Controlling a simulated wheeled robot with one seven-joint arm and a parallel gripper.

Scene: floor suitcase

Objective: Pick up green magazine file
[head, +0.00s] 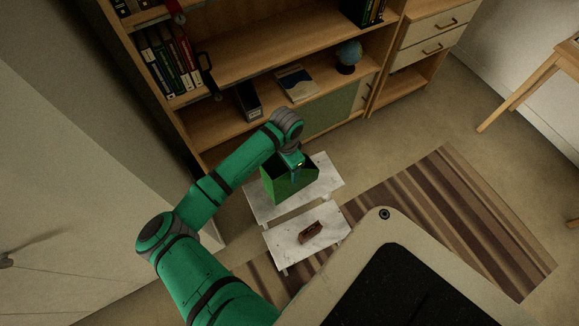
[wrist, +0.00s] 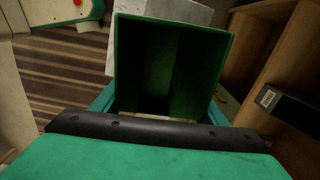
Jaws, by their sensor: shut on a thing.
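The green magazine file (head: 285,187) is an open-topped box above the rear part of a white marbled low table in the head view. My gripper (head: 299,165) is at its upper edge and shut on it. In the wrist view the file (wrist: 170,65) fills the middle, with its dark hollow inside facing the camera. The fingertips are mostly hidden there by the file and my wrist. I cannot tell whether the file's base touches the table.
The white table (head: 285,243) bears a small brown object (head: 311,232) on its front part. A wooden bookshelf (head: 230,75) with books, a dark file (head: 248,101) and a globe (head: 349,54) stands behind. A striped rug (head: 455,220) lies to the right, with open floor beyond.

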